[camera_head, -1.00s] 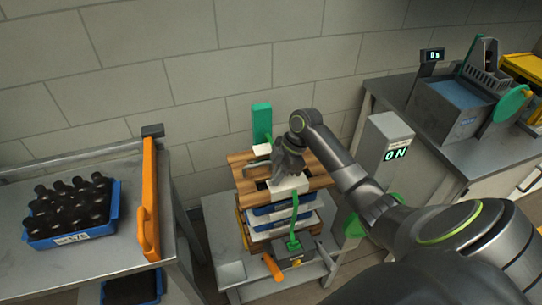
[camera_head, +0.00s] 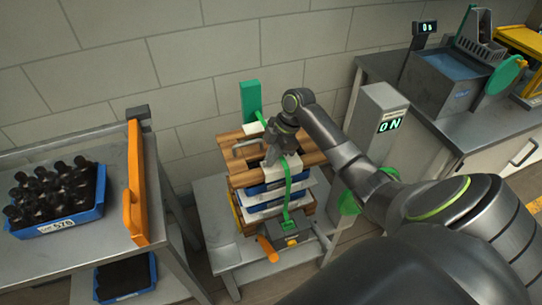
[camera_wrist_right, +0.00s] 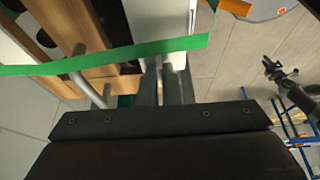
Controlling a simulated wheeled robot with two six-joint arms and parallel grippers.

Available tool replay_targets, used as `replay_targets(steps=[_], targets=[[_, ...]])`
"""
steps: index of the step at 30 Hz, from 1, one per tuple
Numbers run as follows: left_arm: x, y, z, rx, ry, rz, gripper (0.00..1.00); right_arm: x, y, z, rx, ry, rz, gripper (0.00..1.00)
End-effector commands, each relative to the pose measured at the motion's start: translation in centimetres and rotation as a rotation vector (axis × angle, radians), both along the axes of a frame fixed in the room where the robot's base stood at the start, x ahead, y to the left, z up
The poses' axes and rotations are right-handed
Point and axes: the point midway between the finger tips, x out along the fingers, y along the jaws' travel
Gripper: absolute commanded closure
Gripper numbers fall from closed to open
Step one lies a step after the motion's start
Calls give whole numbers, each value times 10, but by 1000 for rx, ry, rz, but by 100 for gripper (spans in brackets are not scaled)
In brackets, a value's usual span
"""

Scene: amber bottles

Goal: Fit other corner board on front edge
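The tray stack (camera_head: 262,192) stands on a low grey stand, topped by brown wooden boards (camera_head: 240,157). A white corner board (camera_head: 293,162) is at the stack's top front edge, with a green strap (camera_head: 288,188) over it. Another white corner board (camera_head: 252,129) is at the back edge. My right gripper (camera_head: 272,156) is at the front board, pointing down. In the right wrist view a pale strip (camera_wrist_right: 168,25) runs up to its fingertips (camera_wrist_right: 167,85); whether they clasp it is unclear. A dark gripper (camera_wrist_right: 279,72), apparently my left, is small in that view.
A green post (camera_head: 251,100) stands behind the stack. A tensioner with an orange handle (camera_head: 268,249) sits in front. A blue crate of amber bottles (camera_head: 58,222) is on the left table. A grey pillar with an "ON" display (camera_head: 390,124) stands right.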

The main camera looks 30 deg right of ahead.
Motion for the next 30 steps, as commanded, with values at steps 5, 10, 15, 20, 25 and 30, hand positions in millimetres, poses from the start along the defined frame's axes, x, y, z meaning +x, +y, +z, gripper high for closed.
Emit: replay_targets(steps=[5, 10, 15, 20, 25, 30], targets=[[-4, 0, 0, 0, 5, 1, 70, 0, 0, 0, 0, 0, 0, 100], [-6, 0, -1, 0, 9, 2, 70, 0, 0, -1, 0, 0, 0, 100], [-6, 1, -3, 0, 10, 1, 70, 0, 0, -4, 0, 0, 0, 100], [-7, 2, -5, 2, 10, 1, 70, 0, 0, -8, 0, 0, 0, 100], [-7, 2, -7, 2, 11, 1, 70, 0, 0, -11, 0, 0, 0, 100], [-7, 2, -9, 2, 11, 1, 70, 0, 0, -15, 0, 0, 0, 100]])
